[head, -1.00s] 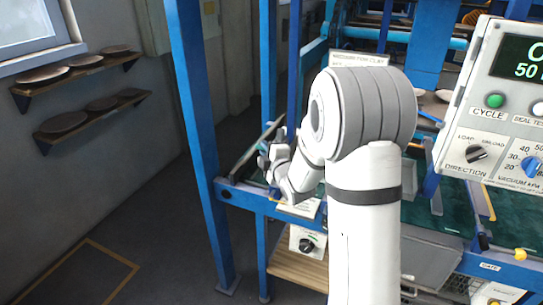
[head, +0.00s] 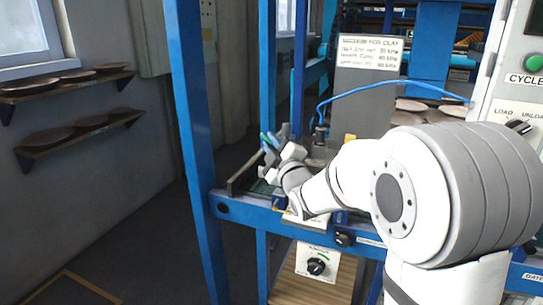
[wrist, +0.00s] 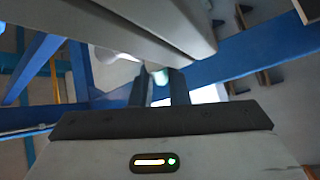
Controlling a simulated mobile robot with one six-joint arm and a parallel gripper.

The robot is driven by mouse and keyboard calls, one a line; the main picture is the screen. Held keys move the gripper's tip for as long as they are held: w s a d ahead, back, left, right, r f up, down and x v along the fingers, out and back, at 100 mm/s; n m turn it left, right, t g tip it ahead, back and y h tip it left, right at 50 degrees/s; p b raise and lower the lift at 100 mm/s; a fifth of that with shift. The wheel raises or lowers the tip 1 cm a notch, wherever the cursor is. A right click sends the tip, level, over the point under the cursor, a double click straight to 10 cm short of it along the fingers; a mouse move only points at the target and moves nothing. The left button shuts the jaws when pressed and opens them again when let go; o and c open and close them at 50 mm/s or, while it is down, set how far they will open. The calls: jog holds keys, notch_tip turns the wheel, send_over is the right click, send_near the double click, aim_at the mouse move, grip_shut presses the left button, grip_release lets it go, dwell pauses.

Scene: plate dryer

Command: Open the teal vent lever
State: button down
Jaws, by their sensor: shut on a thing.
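My gripper (head: 272,143) is at the left end of the blue machine frame, above its front rail. It is shut on a small teal piece, the teal vent lever (head: 264,139), of which only a little shows at the fingers. In the wrist view a pale teal tip (wrist: 159,76) shows between the two dark fingers. The rest of the lever is hidden by the fingers, so its angle cannot be told.
A blue post (head: 192,150) stands just left of my gripper. A vacuum sign (head: 370,52), a blue hose (head: 390,86) and a control panel (head: 520,80) are to the right. A knob box (head: 317,265) hangs below the rail.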

jog(key=shift+r, duration=0.2)
dwell(0.3)
jog(key=c, duration=1.4)
grip_release()
jog(key=shift+w+f, duration=0.1)
jog(key=shift+w, duration=0.05)
jog(key=b+v, duration=0.1)
jog(key=v, duration=0.7)
jog(key=shift+a, duration=0.1)
jog(key=shift+f, duration=0.1)
jog(key=shift+c, duration=0.2)
